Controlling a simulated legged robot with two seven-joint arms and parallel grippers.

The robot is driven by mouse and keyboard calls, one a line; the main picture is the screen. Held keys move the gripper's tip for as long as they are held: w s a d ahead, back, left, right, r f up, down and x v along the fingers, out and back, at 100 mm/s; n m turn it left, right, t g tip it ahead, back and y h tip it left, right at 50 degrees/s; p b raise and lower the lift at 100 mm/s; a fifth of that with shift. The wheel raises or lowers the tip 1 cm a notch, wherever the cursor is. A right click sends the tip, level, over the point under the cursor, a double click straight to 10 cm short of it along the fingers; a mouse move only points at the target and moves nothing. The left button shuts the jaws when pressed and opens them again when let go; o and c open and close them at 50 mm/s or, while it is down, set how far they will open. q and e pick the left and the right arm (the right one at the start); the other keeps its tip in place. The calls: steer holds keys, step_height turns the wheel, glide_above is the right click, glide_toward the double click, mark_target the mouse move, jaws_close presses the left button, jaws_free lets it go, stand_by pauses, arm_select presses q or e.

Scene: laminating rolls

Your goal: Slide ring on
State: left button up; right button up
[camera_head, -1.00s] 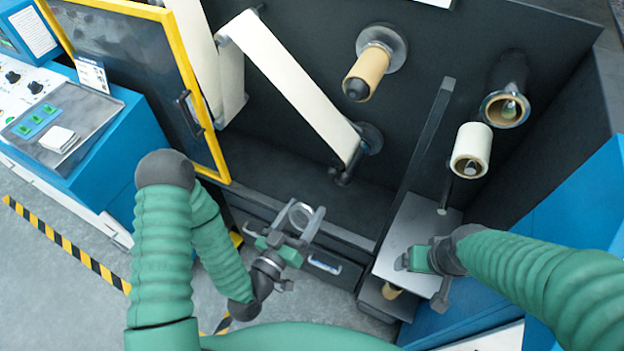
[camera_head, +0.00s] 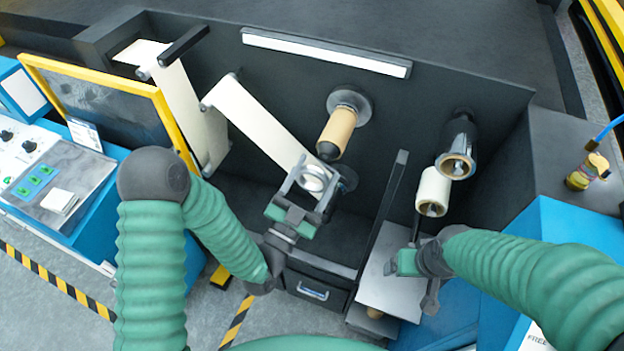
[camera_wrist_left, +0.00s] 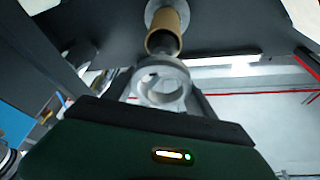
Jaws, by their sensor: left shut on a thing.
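My left gripper (camera_head: 313,183) is shut on a pale metal ring (camera_head: 315,177), held between its fingertips. The ring also shows in the left wrist view (camera_wrist_left: 160,86), its opening visible. A brown cardboard core (camera_head: 337,132) sits on a spindle with a round flange on the dark machine wall. In the head view the ring is just below and left of the core's dark end. In the left wrist view the core (camera_wrist_left: 162,38) appears behind and above the ring; I cannot tell whether they touch. My right gripper (camera_head: 415,268) is low by a grey plate; its jaws are unclear.
A white roll (camera_head: 433,190) and a dark spindle with a metal end (camera_head: 457,160) are at the right. A pale web (camera_head: 258,122) runs down to a lower roller left of the core. A yellow-framed door (camera_head: 110,95) and a control panel (camera_head: 50,180) are at the left.

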mark_target(326, 155)
arm_select(q)
steer(key=shift+w+d+p, duration=0.15)
steer(key=shift+w+d, duration=0.2)
steer(key=shift+w, duration=0.6)
steer(key=shift+w+d+p, duration=0.15)
steer(key=shift+w+d, duration=0.2)
steer(key=shift+w, duration=0.65)
steer(key=shift+w+d+p, duration=0.15)
steer(key=shift+w+d, duration=0.2)
steer(key=shift+w, duration=0.6)
steer(key=shift+w+d, duration=0.3)
steer(key=shift+w, duration=0.55)
steer(key=shift+w+d+r, duration=0.1)
steer(key=shift+w+d, duration=0.05)
steer(key=shift+w, duration=0.3)
jaws_close()
steer(key=shift+s, duration=0.35)
steer(key=shift+w, duration=0.15)
